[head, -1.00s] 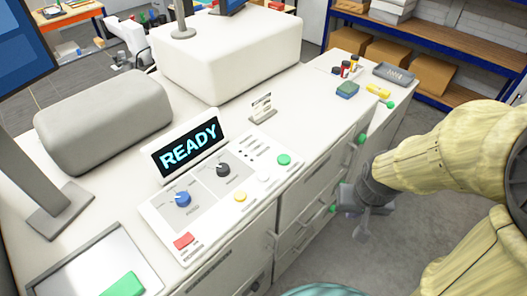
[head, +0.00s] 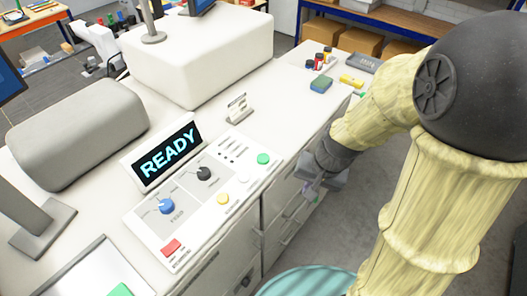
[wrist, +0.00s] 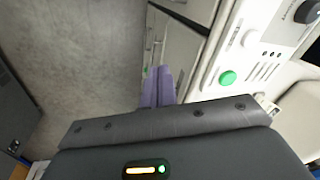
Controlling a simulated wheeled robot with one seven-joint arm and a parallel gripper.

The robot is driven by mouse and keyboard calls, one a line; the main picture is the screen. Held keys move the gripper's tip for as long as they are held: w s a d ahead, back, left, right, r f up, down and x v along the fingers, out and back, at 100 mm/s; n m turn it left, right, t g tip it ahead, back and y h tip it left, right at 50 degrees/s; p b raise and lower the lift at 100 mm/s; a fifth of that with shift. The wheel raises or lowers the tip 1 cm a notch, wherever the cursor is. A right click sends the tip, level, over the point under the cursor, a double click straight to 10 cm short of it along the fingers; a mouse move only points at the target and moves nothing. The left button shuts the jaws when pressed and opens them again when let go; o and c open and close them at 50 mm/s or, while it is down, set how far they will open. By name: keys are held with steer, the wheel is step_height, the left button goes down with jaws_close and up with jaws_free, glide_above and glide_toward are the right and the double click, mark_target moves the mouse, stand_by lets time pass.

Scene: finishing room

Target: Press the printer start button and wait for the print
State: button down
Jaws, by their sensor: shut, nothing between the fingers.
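The printer's control panel (head: 185,217) lies on the white counter, with a tilted display (head: 163,152) reading READY in blue letters. The panel has a green button (head: 263,158), a white button (head: 243,179), a yellow button (head: 223,198), a red button (head: 171,246), a blue knob (head: 167,206) and a black knob (head: 204,173). The green button also shows in the wrist view (wrist: 227,78). My gripper (head: 312,192) is shut and empty, beside the counter front, to the right of the panel and apart from it. In the wrist view its fingers (wrist: 157,85) are together, over the drawer fronts and floor.
A grey rounded block (head: 78,133) and a large white box (head: 200,50) stand behind the panel. A small card holder (head: 238,108), a blue-green sponge (head: 321,84) and a yellow item (head: 351,80) are on the counter. Drawers with handles line the counter front.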

steer(key=w+a+r+m+y+p, duration=0.3)
steer(key=w+a+m+p, duration=0.2)
steer(key=w+a, duration=0.2)
step_height(320, 180, up, 3)
steer(key=m+t+y+p, duration=0.2)
steer(key=m+y+p, duration=0.1)
steer(key=m, duration=0.3)
glide_above(267, 159)
steer(key=shift+w+f, duration=0.1)
steer(key=shift+f, duration=0.15)
step_height(267, 159, down, 7)
steer(key=b, duration=0.4)
steer(key=shift+b, duration=0.35)
steer(key=shift+f+b, duration=0.85)
steer(key=shift+b, duration=0.1)
steer(key=shift+f+b, duration=0.3)
steer(key=shift+b, duration=0.25)
